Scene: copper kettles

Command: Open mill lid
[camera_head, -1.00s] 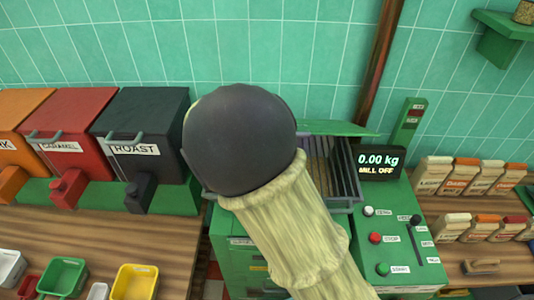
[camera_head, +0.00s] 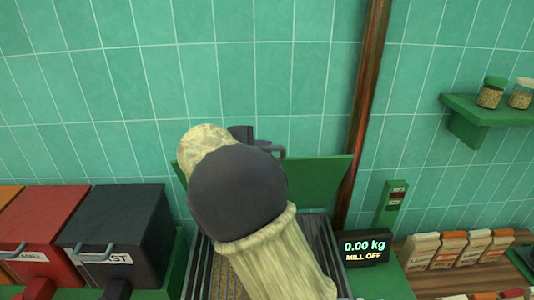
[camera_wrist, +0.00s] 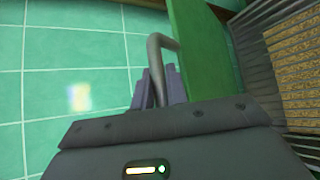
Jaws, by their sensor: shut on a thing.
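The green mill lid (camera_head: 322,180) is raised and stands steeply at the back of the mill, near the tiled wall. It also shows edge-on in the wrist view (camera_wrist: 203,60). My gripper (camera_head: 268,148) is at the lid's upper part, shut on the grey lid handle (camera_wrist: 156,45). In the wrist view my gripper's fingers (camera_wrist: 160,88) close around the handle's bar. The mill's hopper (camera_head: 330,250) is open below, with dark ribbed walls; its tan inside also shows in the wrist view (camera_wrist: 295,65). My arm hides much of the lid and hopper.
A display (camera_head: 366,248) reads 0.00 kg, MILL OFF. A black bin (camera_head: 118,230) and a red bin (camera_head: 42,225) stand left. A green wall shelf (camera_head: 485,112) with jars is right. A brown pipe (camera_head: 362,100) runs up the wall behind.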

